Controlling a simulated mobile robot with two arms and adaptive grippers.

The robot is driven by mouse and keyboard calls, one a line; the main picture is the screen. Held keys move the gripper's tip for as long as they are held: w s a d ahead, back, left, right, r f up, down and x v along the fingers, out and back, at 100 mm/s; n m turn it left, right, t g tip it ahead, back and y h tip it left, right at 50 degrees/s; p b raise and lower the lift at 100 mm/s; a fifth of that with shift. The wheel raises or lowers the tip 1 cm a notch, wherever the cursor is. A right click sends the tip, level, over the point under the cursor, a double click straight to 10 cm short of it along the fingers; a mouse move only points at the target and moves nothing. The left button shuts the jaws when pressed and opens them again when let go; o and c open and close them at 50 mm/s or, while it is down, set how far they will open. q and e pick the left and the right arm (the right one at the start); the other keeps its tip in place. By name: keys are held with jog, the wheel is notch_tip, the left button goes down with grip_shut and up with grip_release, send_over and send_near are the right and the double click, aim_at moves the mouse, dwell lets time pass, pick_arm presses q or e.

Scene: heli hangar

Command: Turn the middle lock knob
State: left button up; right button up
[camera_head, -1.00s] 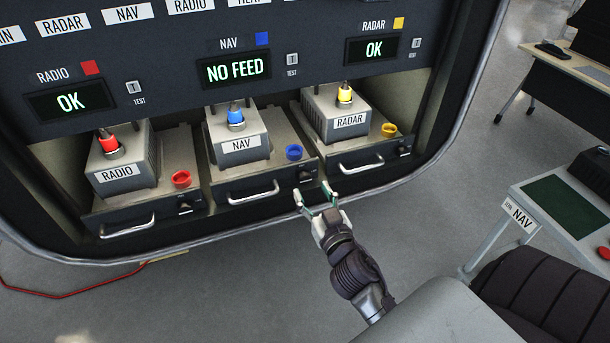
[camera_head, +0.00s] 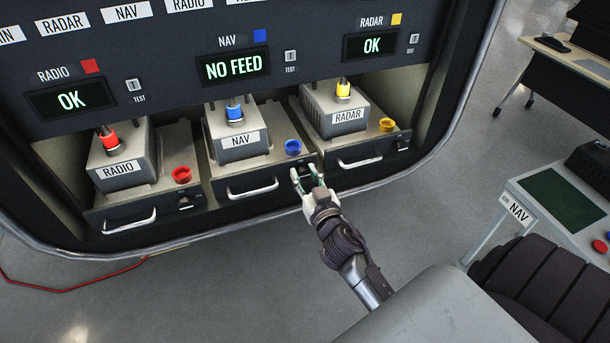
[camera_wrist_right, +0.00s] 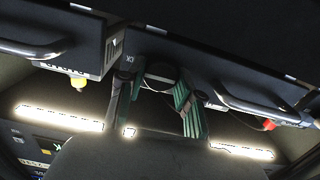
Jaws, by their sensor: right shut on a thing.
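The middle drawer carries the NAV box (camera_head: 240,143), with a blue connector on top and a blue cap (camera_head: 293,147) beside it. My right gripper (camera_head: 307,178) is at the right end of this drawer's front, with a finger on each side of the middle lock knob. In the right wrist view the dark round lock knob (camera_wrist_right: 160,71) sits between the fingertips (camera_wrist_right: 155,88), and the gripper is shut on it. In the head view the fingers largely hide the knob. My left gripper is not in view.
The RADIO drawer (camera_head: 100,215) is at left and the RADAR drawer (camera_head: 335,164) at right, each with a handle. The NAV display (camera_head: 233,68) reads NO FEED; RADIO and RADAR read OK. A table (camera_head: 500,230) labelled NAV stands at right.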

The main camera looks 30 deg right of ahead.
jog(key=shift+n, duration=0.5)
grip_shut()
jog(key=n, duration=0.3)
jog(key=shift+n, duration=0.4)
jog(key=n, duration=0.4)
jog(key=shift+a+n, duration=0.1)
jog(key=shift+n, duration=0.2)
jog(key=n, duration=0.4)
jog(key=shift+f, duration=0.1)
jog(key=shift+a+f+n+p, duration=0.1)
jog(key=shift+n+p, duration=0.2)
jog(key=shift+n, duration=1.9)
jog(key=o, duration=1.1)
grip_release()
jog(key=shift+c, duration=0.2)
